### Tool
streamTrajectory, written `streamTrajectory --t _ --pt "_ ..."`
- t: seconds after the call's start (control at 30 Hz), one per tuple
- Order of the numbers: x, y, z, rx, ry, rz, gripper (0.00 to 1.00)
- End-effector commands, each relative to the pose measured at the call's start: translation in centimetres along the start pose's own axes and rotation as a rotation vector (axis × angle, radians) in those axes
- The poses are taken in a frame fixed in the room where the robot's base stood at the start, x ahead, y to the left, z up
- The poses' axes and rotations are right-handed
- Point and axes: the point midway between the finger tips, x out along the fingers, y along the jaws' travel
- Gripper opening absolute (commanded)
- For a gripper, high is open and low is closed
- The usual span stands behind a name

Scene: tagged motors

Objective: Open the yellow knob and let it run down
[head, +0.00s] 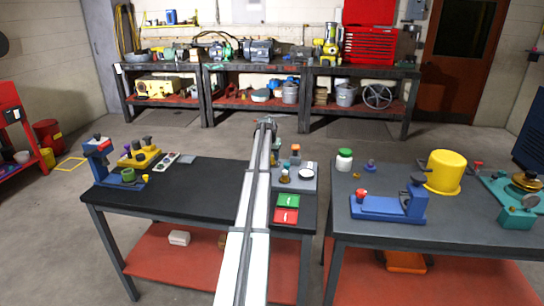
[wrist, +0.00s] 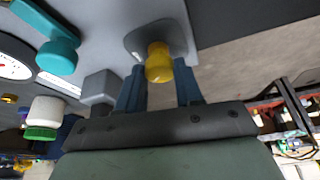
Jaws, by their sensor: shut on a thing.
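The yellow knob (wrist: 158,62) sits on a grey rounded mount in the wrist view. My gripper (wrist: 160,80) has its two blue fingers on either side of the knob, shut on it. The fingers hide little of the knob's face. In the head view my long white arm reaches across the near table, and my gripper (head: 266,126) is at its far end, small and partly hidden. I cannot make out the yellow knob there.
A teal knob (wrist: 58,55), a grey block (wrist: 98,87) and a white dial (wrist: 14,62) are left of my gripper in the wrist view. A green-lidded white jar (head: 344,160) stands on the right table. Green (head: 288,201) and red (head: 286,216) plates lie right of my arm.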

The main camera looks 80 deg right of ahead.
Motion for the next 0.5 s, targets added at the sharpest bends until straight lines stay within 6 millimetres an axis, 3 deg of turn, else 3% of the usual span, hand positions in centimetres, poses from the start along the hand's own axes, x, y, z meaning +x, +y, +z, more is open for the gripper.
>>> streamTrajectory --t 0.5 --pt "0.06 0.49 -0.14 -0.451 -0.001 -0.188 0.05"
